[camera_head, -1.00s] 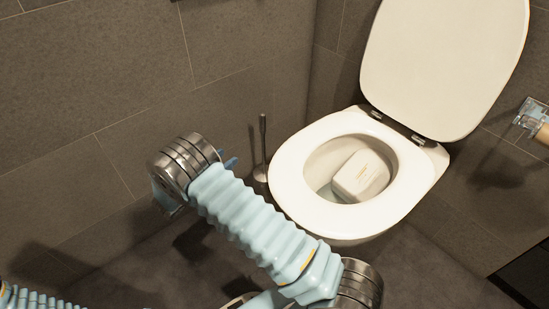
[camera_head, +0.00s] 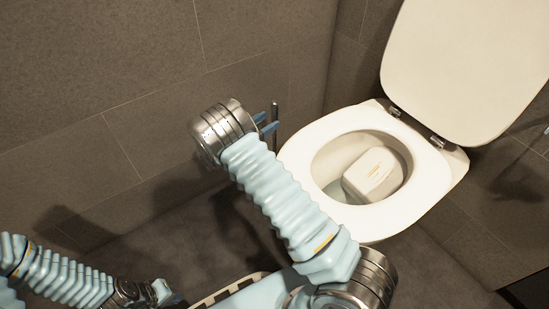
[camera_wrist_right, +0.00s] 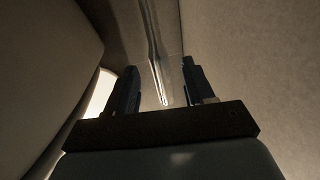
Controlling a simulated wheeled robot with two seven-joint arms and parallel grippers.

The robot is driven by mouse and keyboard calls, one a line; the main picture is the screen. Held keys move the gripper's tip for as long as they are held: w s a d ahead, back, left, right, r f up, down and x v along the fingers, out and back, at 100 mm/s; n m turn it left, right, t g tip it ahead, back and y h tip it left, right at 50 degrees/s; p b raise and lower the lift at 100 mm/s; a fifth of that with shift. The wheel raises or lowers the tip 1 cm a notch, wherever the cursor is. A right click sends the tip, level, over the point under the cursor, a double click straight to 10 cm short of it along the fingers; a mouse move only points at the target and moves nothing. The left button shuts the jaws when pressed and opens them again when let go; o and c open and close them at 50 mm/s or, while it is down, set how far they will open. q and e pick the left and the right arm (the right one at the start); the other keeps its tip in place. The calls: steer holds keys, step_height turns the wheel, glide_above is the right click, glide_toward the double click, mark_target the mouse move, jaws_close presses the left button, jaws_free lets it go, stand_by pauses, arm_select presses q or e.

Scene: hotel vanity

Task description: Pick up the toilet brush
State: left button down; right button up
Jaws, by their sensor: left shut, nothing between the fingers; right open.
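The toilet brush (camera_head: 275,112) stands upright between the wall and the toilet; only the upper part of its dark handle shows in the head view, and the rest is hidden behind my right arm. My right gripper (camera_head: 266,122) is open, with its blue fingers close to the handle. In the right wrist view the brush handle (camera_wrist_right: 157,65) shows ahead, between the two open fingers of the right gripper (camera_wrist_right: 160,75). I cannot tell whether they touch it. My left gripper (camera_head: 174,298) is shut and empty at the bottom left, low over the floor.
The white toilet (camera_head: 300,165) stands right of the brush with its lid (camera_head: 455,60) raised. A white box-like object (camera_head: 370,176) sits in the bowl. The tiled wall (camera_head: 130,80) is close on the left. Floor shows below the wall.

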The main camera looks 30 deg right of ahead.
mark_target(272, 118)
steer(key=x, duration=0.3)
steer(key=shift+w+d+r, duration=0.1)
steer(key=shift+d, duration=0.3)
jaws_close()
steer(key=shift+r, duration=0.15)
step_height(272, 118, up, 18)
steer(key=p, duration=0.3)
